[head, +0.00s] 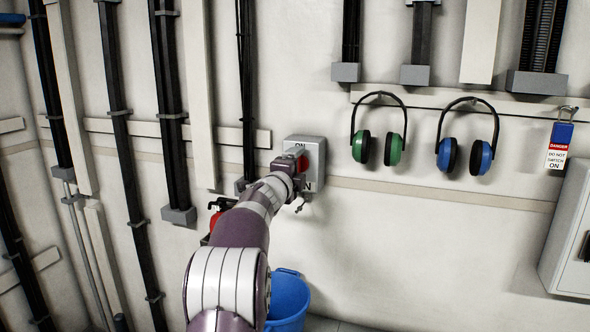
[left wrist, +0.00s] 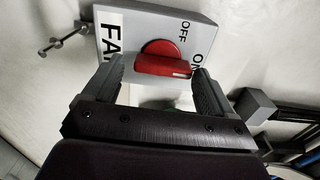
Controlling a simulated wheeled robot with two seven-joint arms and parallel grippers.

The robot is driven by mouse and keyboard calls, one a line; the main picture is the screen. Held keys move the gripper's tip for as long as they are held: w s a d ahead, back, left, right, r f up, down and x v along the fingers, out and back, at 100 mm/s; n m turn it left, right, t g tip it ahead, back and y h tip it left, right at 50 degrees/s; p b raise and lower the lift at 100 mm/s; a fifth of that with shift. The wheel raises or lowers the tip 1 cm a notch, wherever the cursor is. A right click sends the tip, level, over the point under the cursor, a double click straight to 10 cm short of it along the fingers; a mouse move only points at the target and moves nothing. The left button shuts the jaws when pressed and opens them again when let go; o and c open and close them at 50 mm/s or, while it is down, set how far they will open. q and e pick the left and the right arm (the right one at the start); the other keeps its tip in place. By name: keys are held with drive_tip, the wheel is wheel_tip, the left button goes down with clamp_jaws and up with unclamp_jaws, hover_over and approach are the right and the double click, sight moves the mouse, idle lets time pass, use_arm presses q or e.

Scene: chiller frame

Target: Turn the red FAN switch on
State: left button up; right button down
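The red FAN switch (left wrist: 162,62) is a round knob with a bar handle on a light grey box (head: 318,150). In the left wrist view its white "FAN" label is at the left, "OFF" at the upper right and "ON" at the right. The handle lies roughly across that view, with its pale-marked end towards "ON". My left gripper (left wrist: 156,72) is open, with one finger at each end of the handle; I cannot tell whether they touch it. In the head view the left gripper (head: 297,172) covers part of the box. My right gripper is out of view.
Green (head: 378,147) and blue (head: 466,155) ear defenders hang right of the box. A padlock with a danger tag (head: 559,145) and a grey cabinet (head: 570,235) are farther right. A blue bucket (head: 290,298) stands below. Dark conduits (head: 170,110) run down the wall at left.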

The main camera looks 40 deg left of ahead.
use_arm(q)
drive_tip(key=shift+d+r, duration=0.1)
drive_tip(key=b+v, duration=0.2)
drive_tip(key=v, duration=1)
drive_tip(key=shift+s+d+b, duration=0.15)
drive_tip(key=shift+s+b, duration=0.15)
drive_tip(key=shift+s, duration=0.05)
